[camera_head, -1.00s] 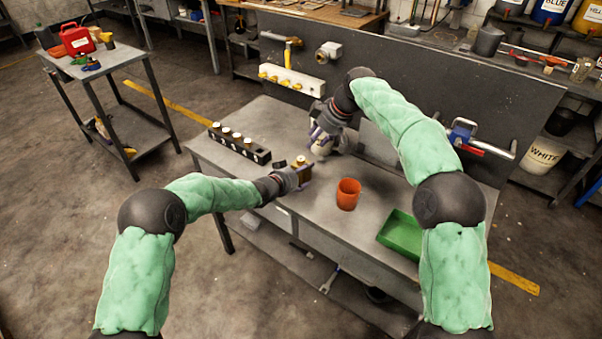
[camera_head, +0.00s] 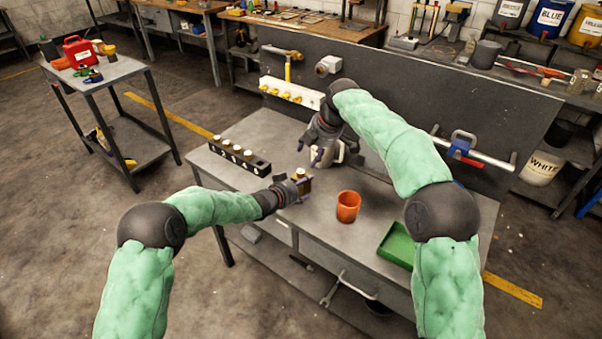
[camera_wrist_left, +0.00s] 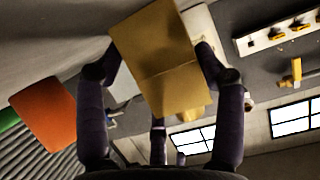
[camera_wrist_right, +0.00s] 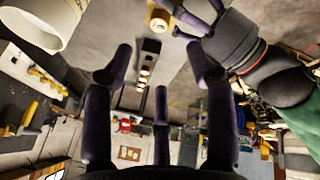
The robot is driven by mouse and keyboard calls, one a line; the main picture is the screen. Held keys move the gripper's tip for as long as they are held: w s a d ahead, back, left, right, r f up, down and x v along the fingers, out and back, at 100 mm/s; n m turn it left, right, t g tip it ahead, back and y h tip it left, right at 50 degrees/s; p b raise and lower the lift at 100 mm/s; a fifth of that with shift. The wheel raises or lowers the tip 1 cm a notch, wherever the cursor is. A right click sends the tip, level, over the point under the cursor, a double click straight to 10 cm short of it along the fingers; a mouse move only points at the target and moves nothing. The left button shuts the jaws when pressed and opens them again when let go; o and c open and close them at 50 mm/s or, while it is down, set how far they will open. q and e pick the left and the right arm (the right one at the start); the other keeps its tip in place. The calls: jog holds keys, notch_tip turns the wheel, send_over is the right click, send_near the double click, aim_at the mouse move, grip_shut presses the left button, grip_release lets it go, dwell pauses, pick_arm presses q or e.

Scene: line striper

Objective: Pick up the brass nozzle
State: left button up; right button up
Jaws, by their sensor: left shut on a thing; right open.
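My left gripper (camera_head: 303,186) is shut on a squared, brass-coloured piece, apparently the brass nozzle (camera_wrist_left: 163,60). It holds the piece over the bench, left of the orange cup. In the right wrist view the piece (camera_wrist_right: 158,19) shows a round, pale end with a dark centre. My right gripper (camera_head: 318,156) is open and empty, behind and above the left one, in front of a white container. A black rack (camera_head: 262,170) with several pale round tops stands on the bench to the left.
The orange cup (camera_head: 348,207) stands on the bench (camera_head: 305,232) right of the left gripper. A green tray (camera_head: 396,246) lies at the right, partly behind my right arm. The white container (camera_head: 348,150) is close to the right gripper. A dark panel (camera_head: 400,110) closes off the back.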

jog(key=n, duration=0.6)
jog(key=n+h, duration=0.3)
jog(key=n, duration=0.9)
send_over(301, 171)
jog(key=s, duration=0.2)
jog(key=shift+t, duration=0.4)
jog(key=f, duration=0.5)
jog(key=shift+d, duration=0.3)
jog(key=shift+s+a+x, duration=0.1)
jog(key=shift+s+x, duration=0.05)
jog(key=shift+x, duration=1.2)
jog(key=shift+s+a+x, duration=0.1)
jog(key=shift+x, duration=1.25)
jog(key=shift+f, duration=0.15)
jog(key=shift+c, duration=0.2)
